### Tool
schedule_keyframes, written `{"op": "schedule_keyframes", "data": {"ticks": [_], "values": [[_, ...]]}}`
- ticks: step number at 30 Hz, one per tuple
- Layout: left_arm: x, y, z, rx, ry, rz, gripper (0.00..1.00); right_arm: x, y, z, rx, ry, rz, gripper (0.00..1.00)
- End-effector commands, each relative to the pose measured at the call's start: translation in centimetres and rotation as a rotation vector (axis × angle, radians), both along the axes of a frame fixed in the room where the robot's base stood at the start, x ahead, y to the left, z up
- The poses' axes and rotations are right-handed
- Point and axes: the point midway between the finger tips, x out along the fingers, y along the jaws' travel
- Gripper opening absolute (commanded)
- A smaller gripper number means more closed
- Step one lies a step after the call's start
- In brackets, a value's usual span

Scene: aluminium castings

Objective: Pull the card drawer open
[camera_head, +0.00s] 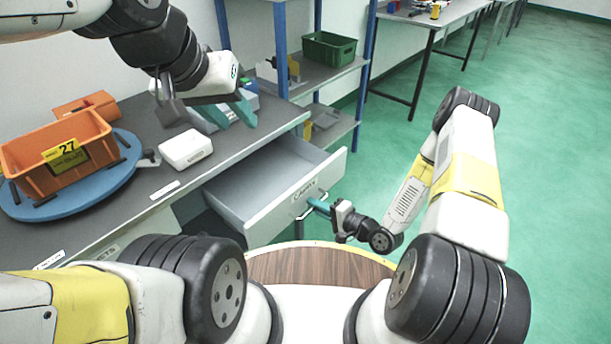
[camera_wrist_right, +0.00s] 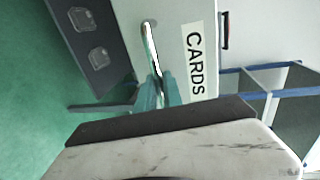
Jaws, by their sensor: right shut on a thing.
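The card drawer (camera_head: 262,190) is a pale grey drawer under the bench, and it stands out from the bench with its inside showing. Its front carries a CARDS label, which also shows in the right wrist view (camera_wrist_right: 196,60). The metal handle (camera_wrist_right: 152,48) is on the drawer front. My right gripper (camera_head: 312,204) has teal fingers and is shut on the handle; the fingers also show in the right wrist view (camera_wrist_right: 158,92). My left gripper (camera_head: 170,112) hangs above the bench, away from the drawer.
The grey bench (camera_head: 120,210) carries an orange bin (camera_head: 85,170) marked 27 on a blue turntable (camera_head: 25,208), and a white box (camera_head: 185,148). A blue-post shelf holds a green crate (camera_head: 328,48). A round wooden top (camera_head: 320,266) is near my base. Green floor is clear at right.

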Motion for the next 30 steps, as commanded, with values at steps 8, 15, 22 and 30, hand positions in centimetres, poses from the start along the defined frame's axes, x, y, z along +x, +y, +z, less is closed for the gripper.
{"op": "schedule_keyframes", "data": {"ticks": [8, 15, 22, 30], "values": [[0.00, 0.00, 0.00, 0.000, 0.000, 0.000, 0.36, -0.58, -0.88, 0.00, -0.001, -0.002, -0.001, 0.00], [0.00, 0.00, 0.00, 0.000, 0.000, 0.000, 0.36, -0.56, -0.88, -0.01, -0.001, -0.002, -0.001, 0.00], [0.00, 0.00, 0.00, 0.000, 0.000, 0.000, 0.36, -0.57, -0.84, -0.01, -0.001, -0.001, -0.001, 0.33], [0.00, 0.00, 0.00, 0.000, 0.000, 0.000, 0.36, -0.87, -1.27, 0.08, -0.002, 0.000, -0.001, 0.33]]}}
